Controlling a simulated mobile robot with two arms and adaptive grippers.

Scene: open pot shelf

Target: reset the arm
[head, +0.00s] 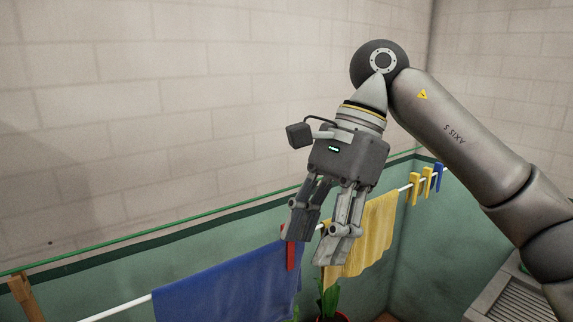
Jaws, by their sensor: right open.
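My right arm comes in from the right and bends down at the wrist. My right gripper (312,246) hangs with its fingers pointing down, apart and with nothing seen between them. In the picture it lies in front of the gap between a blue cloth (225,290) and a yellow cloth (370,238). A red peg (291,256) shows right by its left fingertip; I cannot tell whether they touch. My left gripper is out of view.
The cloths hang on a white rod (125,307). Yellow pegs (414,188) and a blue peg (439,176) sit farther right. A green line (140,234) runs above. A plant (329,297) is below. A slatted grey surface (495,300) is at lower right. The upper left, before the wall, is clear.

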